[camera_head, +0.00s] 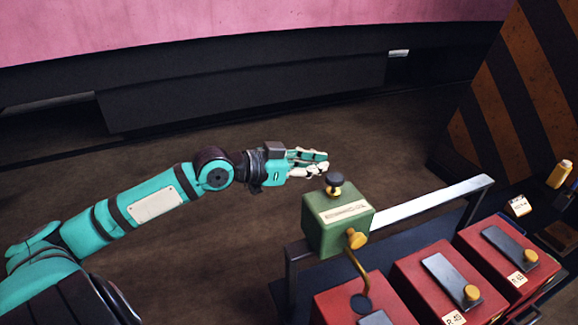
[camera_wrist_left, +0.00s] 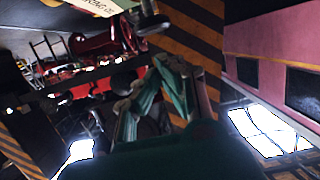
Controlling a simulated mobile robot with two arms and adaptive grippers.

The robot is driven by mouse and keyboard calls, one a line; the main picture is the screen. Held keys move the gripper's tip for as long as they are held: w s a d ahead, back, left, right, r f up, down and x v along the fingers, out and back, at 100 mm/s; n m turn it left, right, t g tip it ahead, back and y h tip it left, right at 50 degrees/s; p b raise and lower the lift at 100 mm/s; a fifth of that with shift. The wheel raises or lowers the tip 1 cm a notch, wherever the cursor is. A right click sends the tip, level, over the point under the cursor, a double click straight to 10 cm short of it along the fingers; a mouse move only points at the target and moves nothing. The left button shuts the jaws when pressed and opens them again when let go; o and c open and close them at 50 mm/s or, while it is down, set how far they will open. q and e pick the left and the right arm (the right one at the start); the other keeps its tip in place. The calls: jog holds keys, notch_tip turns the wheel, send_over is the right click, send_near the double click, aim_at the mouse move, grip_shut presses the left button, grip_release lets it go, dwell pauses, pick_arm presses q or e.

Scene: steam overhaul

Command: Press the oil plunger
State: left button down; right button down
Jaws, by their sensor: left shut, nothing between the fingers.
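The oil plunger (camera_head: 335,184) is a dark round knob on top of a green oil box (camera_head: 328,226). The box has a cream label on top and a brass knob on its front side. My left gripper (camera_head: 322,162) comes in from the left, shut and empty. Its fingertips are close to the plunger, just behind and left of it in the head view; I cannot tell whether they touch. In the left wrist view the shut fingers (camera_wrist_left: 165,85) point forward, and the plunger (camera_wrist_left: 150,20) shows at the upper middle. My right gripper is not in view.
The box is mounted at a grey metal rail (camera_head: 425,203). Red boxes (camera_head: 440,285) with grey levers and brass knobs stand at the lower right. A striped panel (camera_head: 525,90) rises at the right, with a yellow bottle (camera_head: 559,174) beside it. The floor behind the arm is clear.

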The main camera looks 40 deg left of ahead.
pick_arm(q)
jog(key=b+v, duration=0.1)
jog(key=v, duration=0.5)
jog(key=shift+b, duration=0.4)
jog(key=shift+s+r, duration=0.1)
jog(key=shift+r, duration=0.05)
dwell(1.3)
